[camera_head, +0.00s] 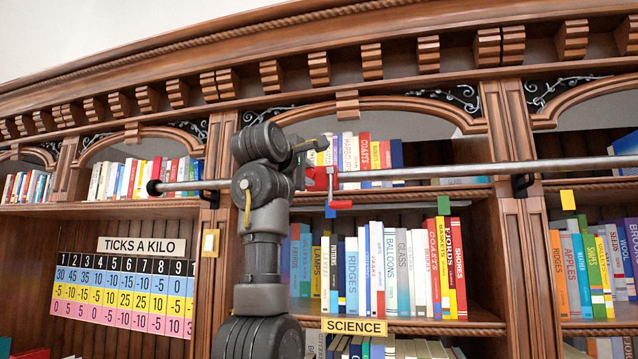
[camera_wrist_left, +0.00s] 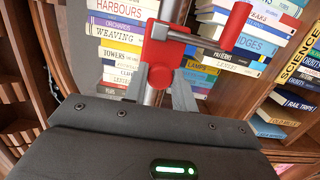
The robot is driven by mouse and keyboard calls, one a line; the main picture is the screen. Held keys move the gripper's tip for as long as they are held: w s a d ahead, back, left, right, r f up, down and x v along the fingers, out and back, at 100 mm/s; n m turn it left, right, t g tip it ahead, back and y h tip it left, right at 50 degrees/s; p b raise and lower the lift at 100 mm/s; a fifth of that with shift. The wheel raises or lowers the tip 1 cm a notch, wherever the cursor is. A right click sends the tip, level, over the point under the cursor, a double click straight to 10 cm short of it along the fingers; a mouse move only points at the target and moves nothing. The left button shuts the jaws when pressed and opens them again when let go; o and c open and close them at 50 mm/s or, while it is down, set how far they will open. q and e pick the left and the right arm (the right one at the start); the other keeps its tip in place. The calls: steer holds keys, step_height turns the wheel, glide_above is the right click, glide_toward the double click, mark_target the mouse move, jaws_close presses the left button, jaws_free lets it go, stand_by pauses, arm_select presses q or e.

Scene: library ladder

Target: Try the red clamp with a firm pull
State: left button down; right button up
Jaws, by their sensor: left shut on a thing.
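The red clamp (camera_head: 320,180) sits around the long metal rail, with a short red handle on a thin bar sticking out to its right. My left gripper (camera_head: 308,170) is at the rail, shut on the red clamp; my own wrist hides part of the contact. In the left wrist view, the red clamp (camera_wrist_left: 168,52) is on the grey rail, its lower end between the two grey fingers of the gripper (camera_wrist_left: 160,88). Its red handle (camera_wrist_left: 238,22) points up and to the right. My right gripper is in neither view.
The metal rail (camera_head: 420,171) runs across the front of the wooden bookcase, held by dark brackets (camera_head: 522,186). Books fill the shelves close behind it. A number chart (camera_head: 125,288) hangs at left.

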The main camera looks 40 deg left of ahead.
arm_select(q)
steer(key=shift+w+d+f, duration=0.15)
steer(key=shift+d+f, duration=0.05)
stand_by(0.3)
steer(key=shift+a+r, duration=0.1)
steer(key=shift+a, duration=0.1)
stand_by(1.2)
steer(key=c, duration=1.1)
jaws_free()
steer(key=shift+o, duration=0.2)
steer(key=shift+s, duration=0.25)
